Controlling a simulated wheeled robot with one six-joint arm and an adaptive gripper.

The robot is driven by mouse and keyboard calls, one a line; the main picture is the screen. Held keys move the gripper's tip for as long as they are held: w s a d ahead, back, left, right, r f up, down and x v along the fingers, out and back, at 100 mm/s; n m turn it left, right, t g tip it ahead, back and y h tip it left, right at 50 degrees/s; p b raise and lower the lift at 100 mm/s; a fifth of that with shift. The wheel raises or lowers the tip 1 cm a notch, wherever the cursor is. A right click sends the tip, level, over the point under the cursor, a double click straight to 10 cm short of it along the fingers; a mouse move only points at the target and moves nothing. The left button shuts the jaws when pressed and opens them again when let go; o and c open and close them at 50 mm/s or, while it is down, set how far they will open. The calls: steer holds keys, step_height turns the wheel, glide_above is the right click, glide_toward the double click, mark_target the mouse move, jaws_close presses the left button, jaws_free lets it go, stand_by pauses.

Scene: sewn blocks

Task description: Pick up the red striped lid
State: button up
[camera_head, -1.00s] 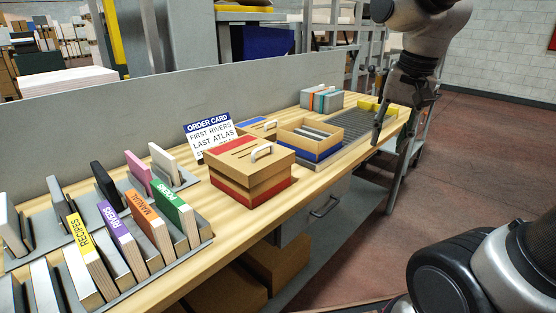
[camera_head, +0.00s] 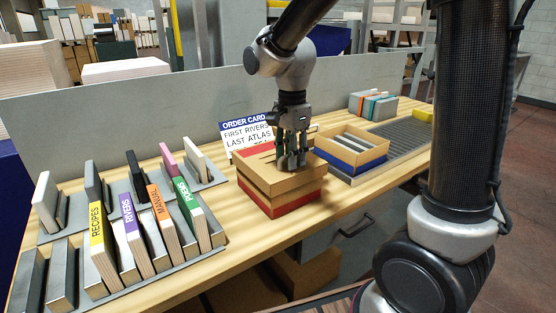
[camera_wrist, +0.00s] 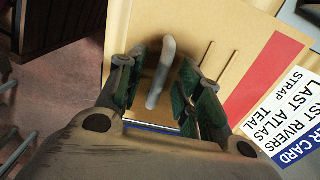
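The red striped lid (camera_head: 258,157) lies on the box with the red base band (camera_head: 291,204), on the bench. In the wrist view the lid (camera_wrist: 210,22) is tan cardboard with a red stripe, two thin slots and a pale raised handle (camera_wrist: 165,62). My gripper (camera_head: 292,162) is over the lid, pointing down at the handle. In the wrist view its two green-padded fingers (camera_wrist: 160,92) stand apart, one on each side of the handle, with a gap visible. In the head view my fingers cover most of the handle.
An open box with a blue band (camera_head: 357,166) stands close to the right. The order card (camera_head: 243,136) stands behind the lid. Racks with labelled books such as Recipes (camera_head: 98,240) fill the left. A grey ribbed mat (camera_head: 412,137) lies at the right.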

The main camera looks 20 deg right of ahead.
steer(key=shift+f, duration=0.15)
jaws_close()
